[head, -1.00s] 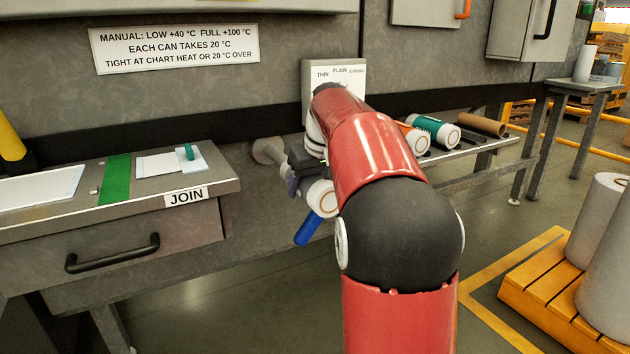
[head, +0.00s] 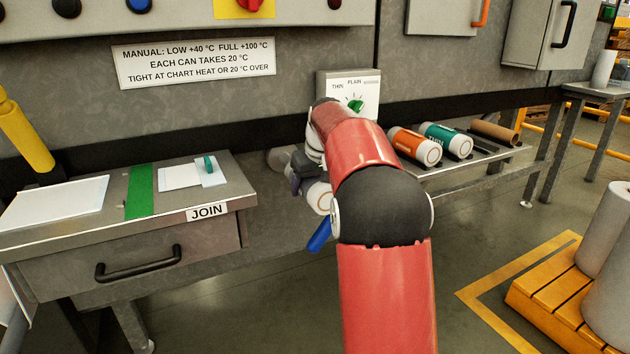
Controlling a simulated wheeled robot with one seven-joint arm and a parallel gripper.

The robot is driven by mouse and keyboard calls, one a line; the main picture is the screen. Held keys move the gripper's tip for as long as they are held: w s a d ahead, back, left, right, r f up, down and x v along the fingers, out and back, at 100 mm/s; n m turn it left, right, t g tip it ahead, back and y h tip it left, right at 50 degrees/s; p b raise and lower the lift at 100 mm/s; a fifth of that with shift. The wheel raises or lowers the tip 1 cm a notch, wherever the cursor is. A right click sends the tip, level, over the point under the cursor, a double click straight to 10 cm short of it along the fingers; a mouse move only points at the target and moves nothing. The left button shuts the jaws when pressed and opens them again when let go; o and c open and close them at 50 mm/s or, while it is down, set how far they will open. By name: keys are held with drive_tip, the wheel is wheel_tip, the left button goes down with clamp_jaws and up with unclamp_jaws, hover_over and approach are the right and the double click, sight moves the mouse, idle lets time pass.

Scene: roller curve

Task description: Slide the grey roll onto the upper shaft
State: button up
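A pale roll with a brown-ringed core (head: 319,198), which I take for the grey roll, is at my gripper (head: 298,182), its end face toward the lower right. The dark gripper is at the roll's upper left and appears shut on it. My red arm hides most of the fingers and part of the roll. A grey round shaft piece (head: 279,160) sticks out from the machine just behind and left of the gripper. Whether the roll touches it is hidden. A blue handle (head: 319,235) hangs below the roll.
An orange roll (head: 414,147) and a teal roll (head: 445,139) lie on a rack at right, with a brown tube (head: 495,131) behind. The JOIN table (head: 228,195) stands at left. A dial panel (head: 363,88) is above the gripper. A pallet (head: 545,300) stands at lower right.

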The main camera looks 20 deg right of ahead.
drive_tip(key=shift+w+a+r+p, duration=0.1)
drive_tip(key=shift+w+p, duration=1.55)
drive_tip(key=shift+w, duration=0.4)
drive_tip(key=shift+w+a, duration=0.1)
drive_tip(key=shift+w, duration=2.6)
drive_tip(key=o, duration=1.4)
